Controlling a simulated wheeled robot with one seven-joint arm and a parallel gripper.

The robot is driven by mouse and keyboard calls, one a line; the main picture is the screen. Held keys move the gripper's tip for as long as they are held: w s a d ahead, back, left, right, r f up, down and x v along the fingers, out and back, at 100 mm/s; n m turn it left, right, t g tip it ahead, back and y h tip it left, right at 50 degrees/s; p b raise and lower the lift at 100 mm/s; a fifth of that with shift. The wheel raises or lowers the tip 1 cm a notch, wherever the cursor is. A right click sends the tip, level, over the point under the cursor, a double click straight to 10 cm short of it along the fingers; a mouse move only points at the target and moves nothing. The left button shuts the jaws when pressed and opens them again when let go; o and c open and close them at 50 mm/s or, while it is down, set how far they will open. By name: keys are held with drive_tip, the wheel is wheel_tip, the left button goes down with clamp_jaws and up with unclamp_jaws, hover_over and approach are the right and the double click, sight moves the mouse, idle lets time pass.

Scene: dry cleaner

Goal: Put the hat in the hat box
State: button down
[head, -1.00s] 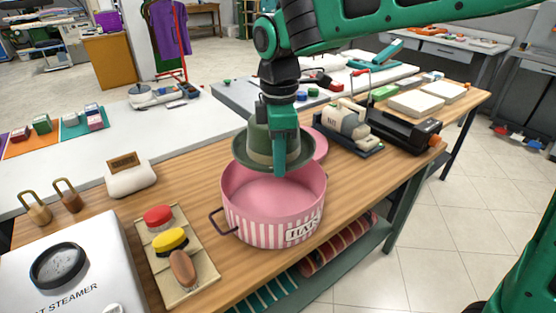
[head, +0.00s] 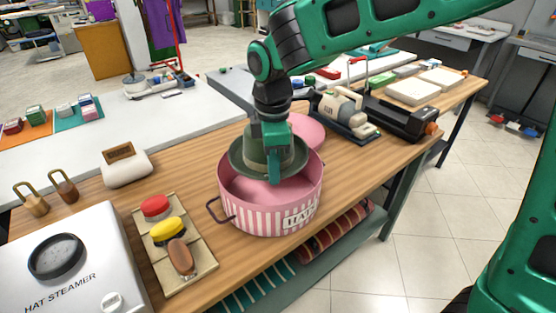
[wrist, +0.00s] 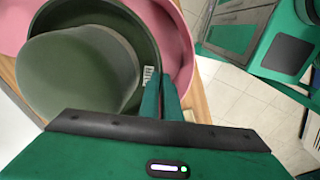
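The dark green hat (head: 249,160) is upright over the pink hat box, with its brim at about the level of the box rim. My gripper (head: 274,172) is shut on the near right side of the hat's brim. In the wrist view the hat (wrist: 85,65) hangs by the brim beside my gripper's fingers (wrist: 160,95), and a small white label shows next to them. The pink-and-white striped hat box (head: 262,212) stands open on the wooden bench. Its inside is partly hidden by the hat.
A pink round lid (head: 308,130) lies behind the box. Left of the box are a tray of brushes (head: 175,243) and a hat steamer (head: 65,265).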

drive_tip(key=shift+f, duration=6.15)
drive_tip(key=c, duration=1.9)
unclamp_jaws()
drive_tip(key=shift+r, duration=0.1)
wheel_tip(320, 180, up, 11)
drive_tip(key=shift+d+f, duration=0.1)
drive_tip(key=shift+f, duration=0.1)
